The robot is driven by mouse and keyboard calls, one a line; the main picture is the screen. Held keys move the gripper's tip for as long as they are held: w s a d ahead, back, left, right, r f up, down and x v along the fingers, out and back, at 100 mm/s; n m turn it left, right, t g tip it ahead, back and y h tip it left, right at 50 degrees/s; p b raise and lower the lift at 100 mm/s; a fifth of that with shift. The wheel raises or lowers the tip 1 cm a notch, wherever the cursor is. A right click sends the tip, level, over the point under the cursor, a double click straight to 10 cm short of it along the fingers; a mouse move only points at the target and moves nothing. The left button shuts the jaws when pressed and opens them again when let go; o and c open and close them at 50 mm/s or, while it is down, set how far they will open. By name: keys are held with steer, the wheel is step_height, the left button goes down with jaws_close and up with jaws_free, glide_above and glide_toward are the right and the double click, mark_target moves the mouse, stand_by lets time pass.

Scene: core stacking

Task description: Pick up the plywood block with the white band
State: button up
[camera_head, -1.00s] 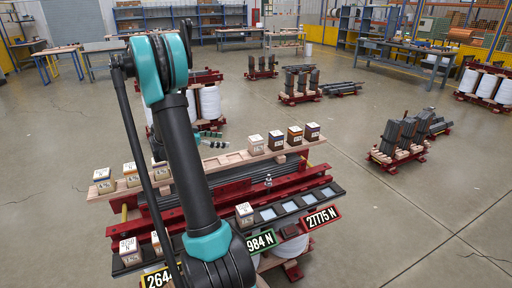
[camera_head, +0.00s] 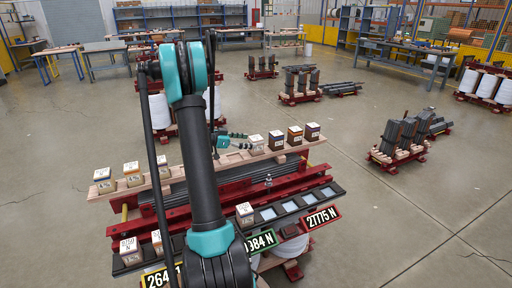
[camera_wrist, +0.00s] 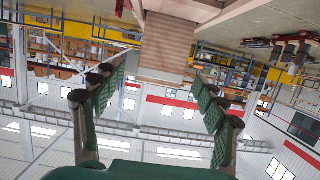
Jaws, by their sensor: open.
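A striped, layered plywood-like block (camera_wrist: 168,45) fills the upper middle of the wrist view, which looks upside down. My gripper (camera_wrist: 158,85) is open, its two green-padded fingers either side of the view, with the block ahead between them and nothing gripped. In the head view my gripper (camera_head: 244,143) is level with the tan block with a white top (camera_head: 256,145), just left of it on the wooden rack. Whether they touch cannot be told.
Darker blocks (camera_head: 294,137) stand right of it on the rack (camera_head: 232,158); several more stand at the rack's left end (camera_head: 104,182). In front is a dark tray (camera_head: 328,192) with blocks and pale pads, above force displays (camera_head: 321,217).

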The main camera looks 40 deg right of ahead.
steer(key=x, duration=0.5)
steer(key=shift+w, duration=0.1)
steer(key=c, duration=1.4)
